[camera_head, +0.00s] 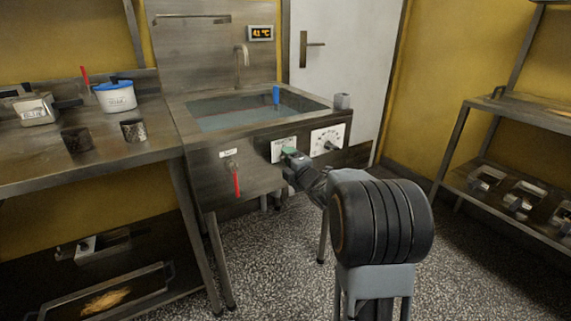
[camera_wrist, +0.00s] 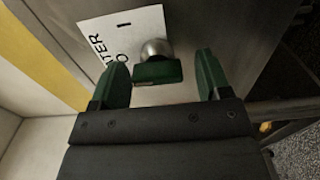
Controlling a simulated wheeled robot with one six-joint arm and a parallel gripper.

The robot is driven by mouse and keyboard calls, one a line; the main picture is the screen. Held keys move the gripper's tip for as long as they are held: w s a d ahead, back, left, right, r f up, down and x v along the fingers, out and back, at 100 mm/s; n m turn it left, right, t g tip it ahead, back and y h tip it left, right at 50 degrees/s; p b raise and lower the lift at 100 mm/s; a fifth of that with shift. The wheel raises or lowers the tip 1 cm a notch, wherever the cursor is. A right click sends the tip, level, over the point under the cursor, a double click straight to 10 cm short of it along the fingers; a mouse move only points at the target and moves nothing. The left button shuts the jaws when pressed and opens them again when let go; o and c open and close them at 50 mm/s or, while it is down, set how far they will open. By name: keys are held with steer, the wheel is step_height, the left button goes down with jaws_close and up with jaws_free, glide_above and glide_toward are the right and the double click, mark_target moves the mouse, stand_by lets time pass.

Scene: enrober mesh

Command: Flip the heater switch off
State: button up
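The heater switch plate (camera_head: 281,143) is a white label on the steel front of the sink unit, left of a round dial. In the wrist view the plate (camera_wrist: 135,28) reads partly "…TER" with "I" and "O" marks. A rounded metal knob with a green block-shaped end (camera_wrist: 158,72) stands out from it. My gripper (camera_wrist: 160,68) is open, its green fingers on either side of the green block with visible gaps. In the head view my gripper (camera_head: 292,160) is at the panel and partly covers the switch. I cannot tell which mark the switch is set to.
A red-handled valve (camera_head: 236,180) is left of the switch and a dial (camera_head: 327,139) is right of it. The water-filled basin (camera_head: 240,112) is above, with a lit display (camera_head: 260,33) behind. A steel table (camera_head: 110,165) stands left; speckled floor is open in front.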

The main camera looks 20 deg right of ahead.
steer(key=shift+r, duration=0.1)
steer(key=shift+s, duration=0.2)
steer(key=s+d+p, duration=0.1)
steer(key=s+p, duration=0.1)
steer(key=s, duration=1.1)
steer(key=shift+s+d, duration=0.15)
steer(key=shift+d, duration=0.1)
steer(key=shift+p, duration=0.3)
